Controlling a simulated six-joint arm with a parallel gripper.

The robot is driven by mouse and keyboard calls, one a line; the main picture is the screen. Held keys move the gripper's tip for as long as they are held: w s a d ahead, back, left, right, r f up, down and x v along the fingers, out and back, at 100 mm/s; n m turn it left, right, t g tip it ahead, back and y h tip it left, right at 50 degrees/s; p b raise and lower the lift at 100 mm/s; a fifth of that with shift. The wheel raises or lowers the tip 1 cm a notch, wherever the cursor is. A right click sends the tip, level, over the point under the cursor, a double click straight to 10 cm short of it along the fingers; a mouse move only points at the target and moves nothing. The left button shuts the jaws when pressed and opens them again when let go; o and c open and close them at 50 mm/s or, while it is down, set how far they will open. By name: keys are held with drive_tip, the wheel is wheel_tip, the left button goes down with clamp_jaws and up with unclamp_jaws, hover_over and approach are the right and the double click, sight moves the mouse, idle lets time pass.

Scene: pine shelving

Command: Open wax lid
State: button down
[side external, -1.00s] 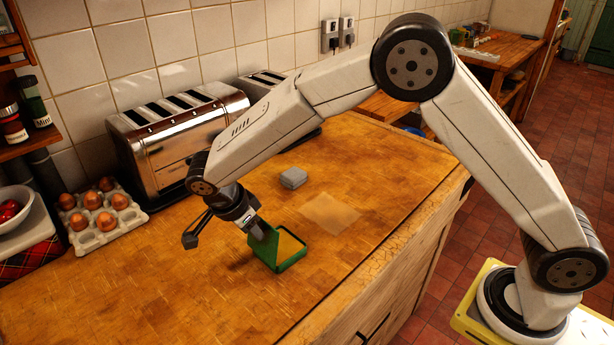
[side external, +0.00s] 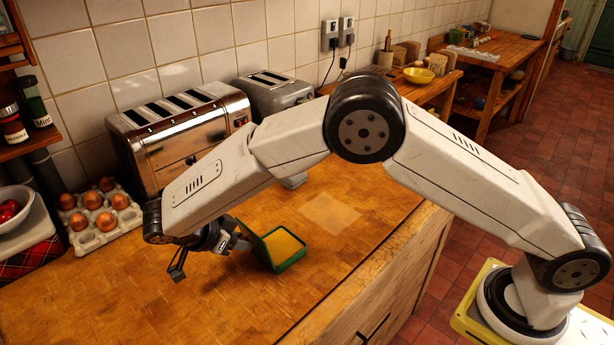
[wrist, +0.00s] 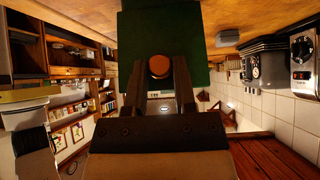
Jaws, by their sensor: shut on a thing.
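A small green wax tin (side external: 290,265) stands on the wooden worktop, with yellow-orange wax (side external: 284,246) showing in it. Its green lid (side external: 253,243) is raised at the left side of the tin, tilted up and away from the wax. In the wrist view the lid (wrist: 197,35) fills the top middle. A round brown knob (wrist: 160,66) is on the lid, between my fingertips. My gripper (side external: 238,244) is low, to the left of the tin, shut on the lid's knob. In the side view the knob is hidden.
A thin tan sheet (side external: 330,213) lies right of the tin. A grey block (side external: 295,181) sits behind, partly hidden by my arm. A chrome toaster (side external: 178,138) and an egg tray (side external: 98,219) stand at the back left. The front worktop is clear.

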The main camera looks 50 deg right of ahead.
drive_tip(key=shift+a+f+h, duration=0.5)
drive_tip(key=shift+a+h, duration=0.25)
drive_tip(key=shift+h, duration=0.25)
drive_tip(key=shift+c, duration=2.1)
unclamp_jaws()
drive_tip(key=shift+a, duration=0.1)
drive_tip(key=v, duration=0.7)
drive_tip(key=shift+a+r, duration=0.2)
drive_tip(key=shift+a, duration=0.05)
drive_tip(key=shift+w+d, duration=0.1)
drive_tip(key=shift+w, duration=0.05)
